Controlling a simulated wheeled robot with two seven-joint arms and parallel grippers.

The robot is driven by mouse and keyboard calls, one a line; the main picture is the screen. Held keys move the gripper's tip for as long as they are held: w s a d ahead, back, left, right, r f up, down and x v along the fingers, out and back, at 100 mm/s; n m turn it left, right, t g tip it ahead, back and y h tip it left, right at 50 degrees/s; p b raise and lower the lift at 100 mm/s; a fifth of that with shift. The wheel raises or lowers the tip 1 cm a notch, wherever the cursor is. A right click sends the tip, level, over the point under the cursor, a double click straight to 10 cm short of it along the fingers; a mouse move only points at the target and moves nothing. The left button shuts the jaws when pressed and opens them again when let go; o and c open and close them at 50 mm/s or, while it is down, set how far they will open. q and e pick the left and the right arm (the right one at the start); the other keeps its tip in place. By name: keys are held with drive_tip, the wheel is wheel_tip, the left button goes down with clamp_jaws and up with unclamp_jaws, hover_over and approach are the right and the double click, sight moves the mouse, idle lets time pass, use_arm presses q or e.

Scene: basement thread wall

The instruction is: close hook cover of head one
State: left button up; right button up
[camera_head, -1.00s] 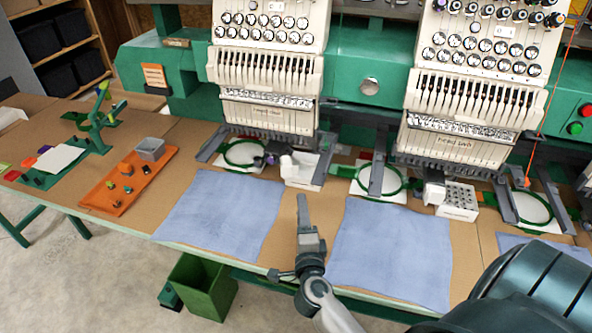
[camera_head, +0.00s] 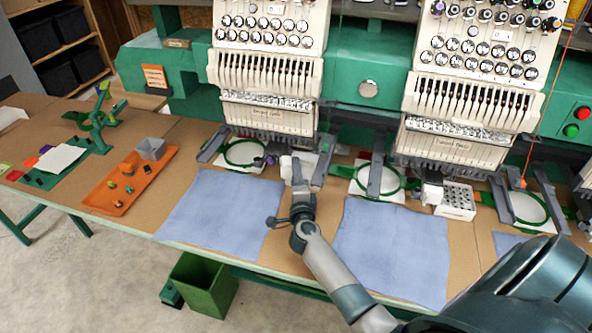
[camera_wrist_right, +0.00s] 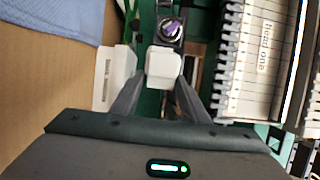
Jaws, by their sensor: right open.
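Head one (camera_head: 268,72) is the cream embroidery head at the left in the head view; its printed label shows in the right wrist view (camera_wrist_right: 265,45). My right gripper (camera_head: 297,168) reaches in low beside it. In the wrist view its two open fingers (camera_wrist_right: 162,85) point at a white rounded block (camera_wrist_right: 164,66), which looks like the hook cover. The block lies between or just past the fingertips; contact cannot be told. Just beyond it is a purple and metal round part (camera_wrist_right: 171,29), uncovered. In the head view my gripper partly hides the white parts there. My left gripper is out of view.
A green hoop (camera_head: 243,153) lies left of my gripper and another hoop (camera_head: 378,181) right of it, with grey arms around them. Blue cloths (camera_head: 220,217) cover the table front. An orange tray (camera_head: 130,182) sits further left.

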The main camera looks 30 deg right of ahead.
drive_tip(key=shift+w+d, duration=0.3)
drive_tip(key=shift+w, duration=0.15)
clamp_jaws()
